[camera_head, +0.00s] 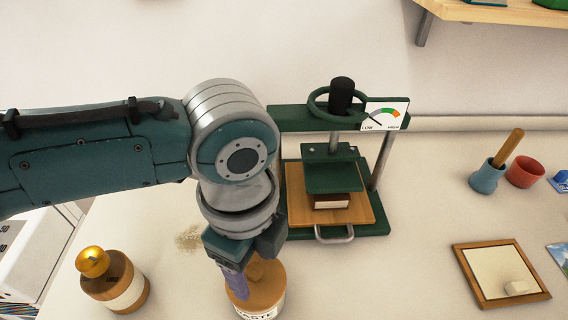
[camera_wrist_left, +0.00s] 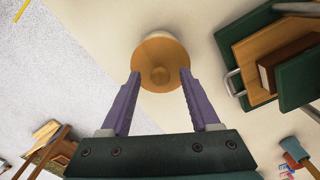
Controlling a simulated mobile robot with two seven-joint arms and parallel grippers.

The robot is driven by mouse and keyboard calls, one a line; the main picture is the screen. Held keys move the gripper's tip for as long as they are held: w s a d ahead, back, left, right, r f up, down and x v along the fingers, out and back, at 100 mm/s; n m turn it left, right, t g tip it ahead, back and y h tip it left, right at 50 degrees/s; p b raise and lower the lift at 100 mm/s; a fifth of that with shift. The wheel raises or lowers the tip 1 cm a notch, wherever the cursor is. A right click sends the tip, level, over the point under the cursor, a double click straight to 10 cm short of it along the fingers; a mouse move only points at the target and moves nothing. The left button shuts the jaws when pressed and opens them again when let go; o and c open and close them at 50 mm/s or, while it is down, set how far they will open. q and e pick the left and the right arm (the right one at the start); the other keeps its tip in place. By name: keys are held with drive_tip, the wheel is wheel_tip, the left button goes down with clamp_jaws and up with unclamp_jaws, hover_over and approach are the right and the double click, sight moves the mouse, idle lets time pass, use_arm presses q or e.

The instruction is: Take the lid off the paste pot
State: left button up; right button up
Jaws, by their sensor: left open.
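The paste pot (camera_head: 262,309) stands at the lower middle of the head view, a pale pot with dark lettering partly cut off by the picture edge. Its round wooden lid (camera_head: 268,287) with a central knob sits on top. The lid shows from above in the left wrist view (camera_wrist_left: 160,49). My left gripper (camera_head: 248,281) is at the lid, its purple fingers open. In the wrist view the fingertips (camera_wrist_left: 160,75) lie on either side of the knob; I cannot tell whether they touch anything. My right gripper is not in view.
A green press (camera_head: 384,222) with a gauge stands just behind and right of the pot. A wooden jar with a golden ball top (camera_head: 113,285) stands left. A blue cup (camera_head: 487,178), red cup (camera_head: 525,172) and wooden frame (camera_head: 483,296) are right. Table between press and frame is clear.

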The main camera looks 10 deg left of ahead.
use_arm(q)
drive_tip(key=shift+c, duration=0.3)
clamp_jaws()
idle(0.3)
